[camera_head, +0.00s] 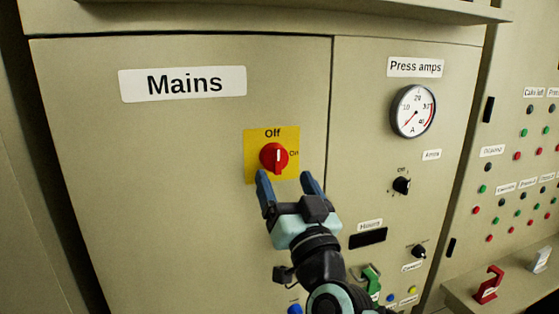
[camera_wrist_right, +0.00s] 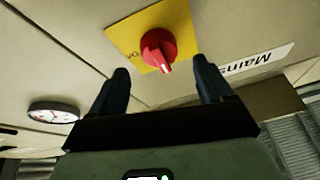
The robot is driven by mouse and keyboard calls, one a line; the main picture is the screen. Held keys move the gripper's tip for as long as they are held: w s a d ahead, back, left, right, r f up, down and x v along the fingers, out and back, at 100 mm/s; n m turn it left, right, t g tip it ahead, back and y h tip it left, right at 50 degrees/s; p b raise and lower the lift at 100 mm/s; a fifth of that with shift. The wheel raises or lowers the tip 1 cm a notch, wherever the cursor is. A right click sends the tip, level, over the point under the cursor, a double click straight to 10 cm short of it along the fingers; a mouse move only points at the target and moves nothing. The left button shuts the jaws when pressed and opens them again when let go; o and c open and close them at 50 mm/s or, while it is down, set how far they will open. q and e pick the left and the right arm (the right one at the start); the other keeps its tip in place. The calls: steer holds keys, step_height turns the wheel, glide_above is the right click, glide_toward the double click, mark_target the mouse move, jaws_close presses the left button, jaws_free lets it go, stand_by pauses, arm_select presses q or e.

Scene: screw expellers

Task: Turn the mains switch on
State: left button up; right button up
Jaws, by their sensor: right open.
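The mains switch (camera_head: 274,157) is a red rotary knob on a yellow plate (camera_head: 289,135), below the "Mains" label (camera_head: 183,83). The plate reads "Off" at the top and "On" at the right. The knob's white pointer line is upright, in line with "Off". My right gripper (camera_head: 286,178) is open just below and in front of the knob, its fingers spread to either side. In the right wrist view the knob (camera_wrist_right: 158,47) shows beyond and between the two open fingertips (camera_wrist_right: 160,78), apart from both. My left gripper is not in view.
Right of the door seam are the "Press amps" gauge (camera_head: 413,110), a black selector knob (camera_head: 401,186) and a dark hours display (camera_head: 368,238). A panel of small lamps and buttons and a ledge with a red holder (camera_head: 488,285) stand far right. The door left of the switch is bare.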

mark_target(279, 166)
steer(key=p+x, duration=0.1)
steer(key=x, duration=0.3)
steer(key=shift+w, duration=0.2)
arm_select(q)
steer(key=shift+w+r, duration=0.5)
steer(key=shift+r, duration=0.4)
arm_select(e)
jaws_close()
